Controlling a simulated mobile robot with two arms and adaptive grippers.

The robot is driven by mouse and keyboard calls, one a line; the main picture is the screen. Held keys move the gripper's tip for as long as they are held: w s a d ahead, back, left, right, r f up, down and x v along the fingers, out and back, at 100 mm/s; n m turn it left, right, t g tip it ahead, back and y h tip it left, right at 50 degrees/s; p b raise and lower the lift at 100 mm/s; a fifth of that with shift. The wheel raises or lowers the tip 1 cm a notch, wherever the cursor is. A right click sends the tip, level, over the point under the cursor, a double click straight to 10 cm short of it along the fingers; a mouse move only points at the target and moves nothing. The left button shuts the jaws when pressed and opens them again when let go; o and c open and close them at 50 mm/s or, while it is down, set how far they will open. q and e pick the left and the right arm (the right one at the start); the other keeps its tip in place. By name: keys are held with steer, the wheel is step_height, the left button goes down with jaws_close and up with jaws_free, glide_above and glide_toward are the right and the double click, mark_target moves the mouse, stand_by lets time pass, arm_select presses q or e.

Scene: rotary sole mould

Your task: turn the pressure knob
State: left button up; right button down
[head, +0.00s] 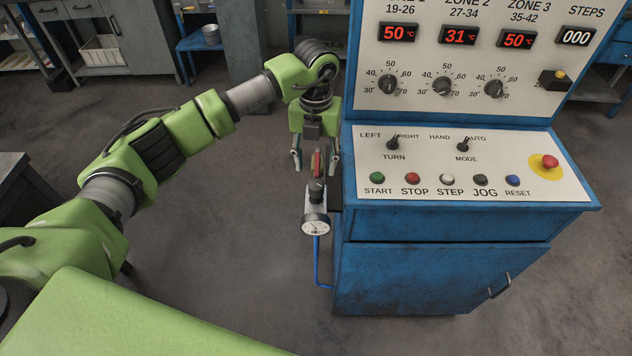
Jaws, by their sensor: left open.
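The pressure knob (316,190) looks dark and sits on top of a small regulator with a round white gauge (315,227), at the left side of the blue cabinet. My left gripper (315,162) points down just above and behind the knob in the picture, its two fingers spread apart. A small red upright part (316,163) shows between the fingertips; I cannot tell if it is touched. The fingers do not visibly touch the knob. My right gripper is not in view.
The blue cabinet (430,280) stands close to the right of my left gripper. Its panel carries buttons, switches and a red emergency stop (549,161). A blue hose (317,262) runs down below the gauge. The floor left of the gauge is clear.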

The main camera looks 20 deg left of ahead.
mark_target(316, 184)
arm_select(q)
step_height(316, 184, down, 9)
steer(key=shift+r+p, duration=0.1)
steer(key=shift+p, duration=0.85)
steer(key=c, duration=1.1)
